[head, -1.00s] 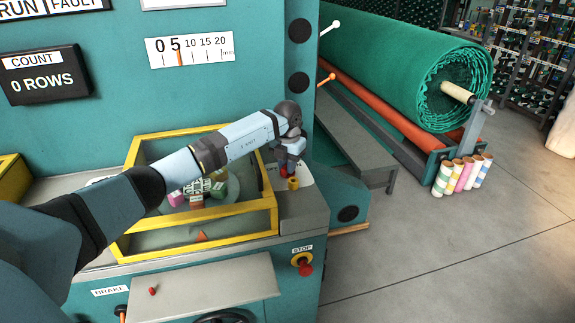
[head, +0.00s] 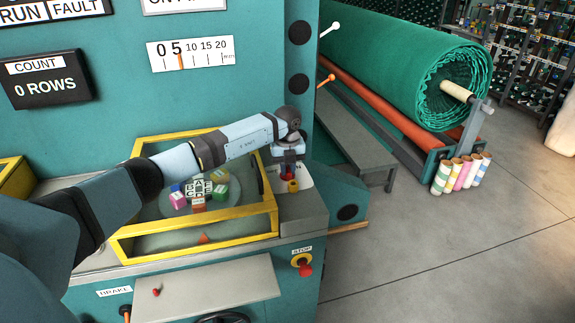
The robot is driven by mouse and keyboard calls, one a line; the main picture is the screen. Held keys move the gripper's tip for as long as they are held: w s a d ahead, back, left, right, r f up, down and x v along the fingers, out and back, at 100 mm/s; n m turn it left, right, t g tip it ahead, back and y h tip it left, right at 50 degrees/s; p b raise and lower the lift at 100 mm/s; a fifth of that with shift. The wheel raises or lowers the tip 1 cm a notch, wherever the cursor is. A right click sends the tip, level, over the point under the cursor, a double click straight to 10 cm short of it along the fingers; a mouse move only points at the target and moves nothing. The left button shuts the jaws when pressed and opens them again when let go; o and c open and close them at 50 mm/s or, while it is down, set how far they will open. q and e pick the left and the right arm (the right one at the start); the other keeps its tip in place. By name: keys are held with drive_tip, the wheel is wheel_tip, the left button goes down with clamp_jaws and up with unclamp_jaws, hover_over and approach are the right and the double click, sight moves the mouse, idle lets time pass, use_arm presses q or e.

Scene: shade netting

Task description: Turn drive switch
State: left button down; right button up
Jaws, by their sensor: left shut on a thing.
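My left gripper (head: 289,168) points down over the grey pedestal at the right end of the machine's bench. It is shut on a small red piece (head: 288,177), which shows just under the fingers. A small yellow part (head: 293,185) stands on the pedestal top, right at the red piece; whether they touch is hard to tell. The fingers and wrist hide most of this spot. No label naming the drive switch is readable here. My right gripper is not in view.
A yellow-framed box (head: 198,252) with coloured blocks lies under my left arm. A grey shelf (head: 215,290) holds a small red item (head: 156,292). A red stop button (head: 305,270) is on the front panel. A green net roll (head: 400,75) stands right.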

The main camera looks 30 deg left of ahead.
sight(288, 167)
use_arm(q)
drive_tip(key=n+p, duration=0.2)
drive_tip(key=n, duration=0.3)
drive_tip(key=shift+r+n, duration=0.15)
drive_tip(key=shift+n, duration=0.15)
drive_tip(key=shift+n+p, duration=1)
drive_tip(key=shift+n, duration=1.2)
drive_tip(key=c, duration=1.1)
unclamp_jaws()
wheel_tip(288, 167, up, 14)
drive_tip(key=shift+f+b, duration=0.15)
drive_tip(key=shift+b, duration=0.9)
drive_tip(key=shift+f, duration=0.1)
